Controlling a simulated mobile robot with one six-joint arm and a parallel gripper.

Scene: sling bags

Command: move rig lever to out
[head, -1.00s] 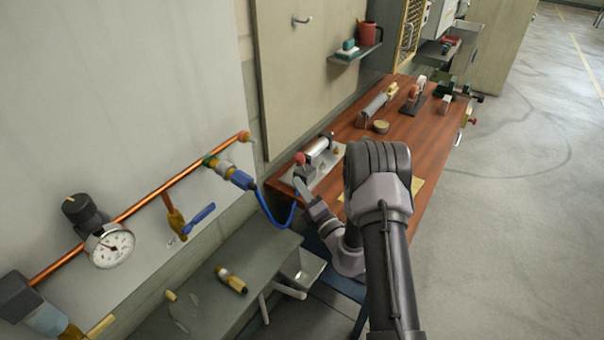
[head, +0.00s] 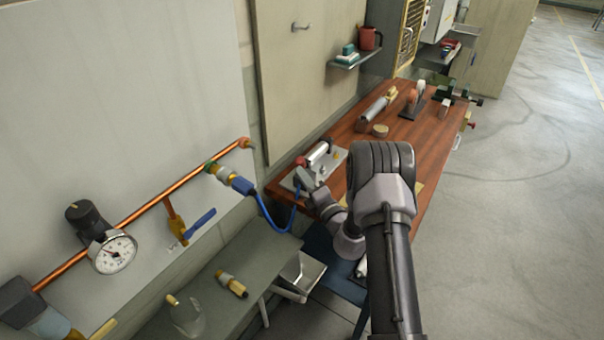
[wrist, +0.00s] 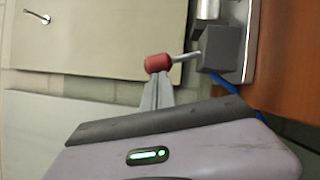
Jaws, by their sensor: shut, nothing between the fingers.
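The rig (head: 318,152) is a silver cylinder on a light plate at the near left end of the wooden bench. Its lever has a red knob (head: 300,161), partly seen beside my gripper. In the wrist view the red knob (wrist: 158,63) sits on a thin metal rod (wrist: 186,57) coming out of a grey block (wrist: 223,48). My gripper (head: 302,177) is shut and empty. In the wrist view its narrow fingers (wrist: 157,90) end right at the knob; I cannot tell if they touch it.
A blue hose (head: 272,222) runs from the copper pipe (head: 150,207) towards the bench, close by my gripper. A grey block with a cylinder (head: 373,112) and a round tan piece (head: 380,130) stand farther along the bench. A low grey shelf (head: 225,290) is at left.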

